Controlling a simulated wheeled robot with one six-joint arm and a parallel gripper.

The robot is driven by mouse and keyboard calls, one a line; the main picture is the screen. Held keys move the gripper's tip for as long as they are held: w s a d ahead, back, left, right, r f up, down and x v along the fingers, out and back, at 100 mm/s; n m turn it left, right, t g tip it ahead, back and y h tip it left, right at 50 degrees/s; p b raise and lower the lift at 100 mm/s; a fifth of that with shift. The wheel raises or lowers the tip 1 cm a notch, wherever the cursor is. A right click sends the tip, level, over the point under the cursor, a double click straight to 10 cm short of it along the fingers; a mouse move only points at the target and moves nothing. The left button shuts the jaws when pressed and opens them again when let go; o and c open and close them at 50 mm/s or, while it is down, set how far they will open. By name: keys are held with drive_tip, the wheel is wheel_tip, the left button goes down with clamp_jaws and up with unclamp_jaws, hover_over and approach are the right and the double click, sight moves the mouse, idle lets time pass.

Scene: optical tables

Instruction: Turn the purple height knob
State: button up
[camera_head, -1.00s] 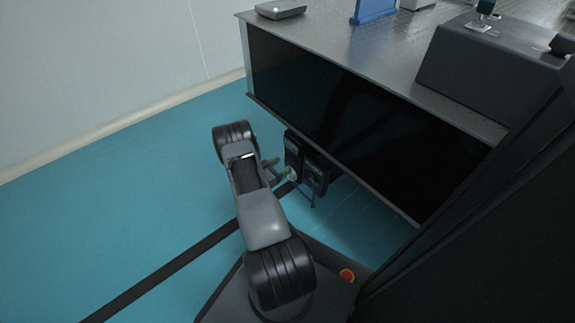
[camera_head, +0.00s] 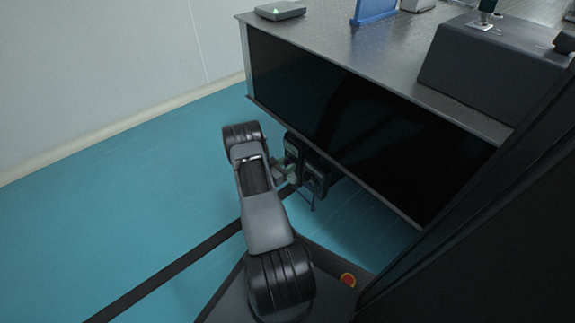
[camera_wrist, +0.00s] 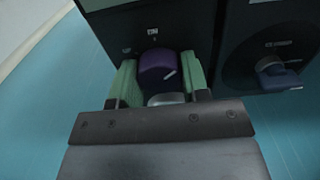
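The purple height knob (camera_wrist: 158,66) shows in the wrist view on a dark panel (camera_wrist: 205,28). It has a pale pointer mark on its lower right side. My gripper (camera_wrist: 159,72) has its two pale green fingers apart, one on the left and one on the right of the knob. The fingers lie very close to its sides; I cannot tell whether they touch it. A silvery rounded part (camera_wrist: 166,99) shows below the knob, between the fingers. In the head view my gripper (camera_head: 286,172) is beside dark control boxes (camera_head: 316,178) under the table edge, and the knob cannot be made out.
A dark blue knob (camera_wrist: 276,74) sits on the neighbouring panel to the right in the wrist view. The optical table (camera_head: 385,60) overhangs the boxes, with its black side panel (camera_head: 370,130) close behind. Open blue floor (camera_head: 110,210) lies to the left.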

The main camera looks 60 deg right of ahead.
drive_tip(key=c, duration=0.3)
drive_tip(key=shift+s+d, duration=0.1)
drive_tip(key=shift+c, duration=0.4)
drive_tip(key=shift+m, duration=0.3)
drive_tip(key=m, duration=0.2)
drive_tip(key=shift+m, duration=0.4)
drive_tip(key=m, duration=0.4)
drive_tip(key=shift+a+m, duration=0.2)
drive_tip(key=shift+m, duration=0.1)
drive_tip(key=m, duration=0.5)
drive_tip(key=shift+m, duration=2.3)
